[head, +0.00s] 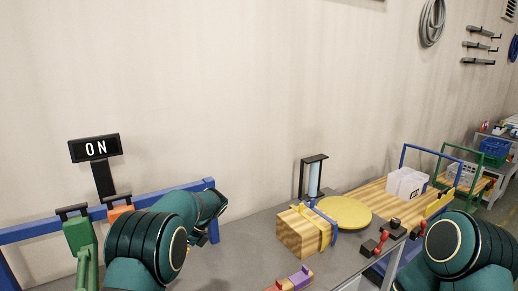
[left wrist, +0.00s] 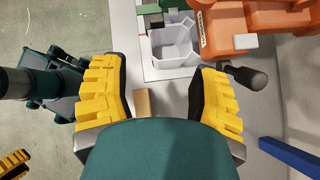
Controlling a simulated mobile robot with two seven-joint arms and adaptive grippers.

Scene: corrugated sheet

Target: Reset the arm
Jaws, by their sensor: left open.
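My left arm (head: 165,240) comes in at the lower left of the head view, bent over the grey bench. A yellow ridged piece at the lower left edge of the left wrist view looks like part of my right gripper (left wrist: 14,163), mostly cut off.
A white bin (left wrist: 175,48) and an orange machine (left wrist: 222,30) lie beyond the fingers. A black-knobbed lever (left wrist: 245,75) is close to the right finger.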

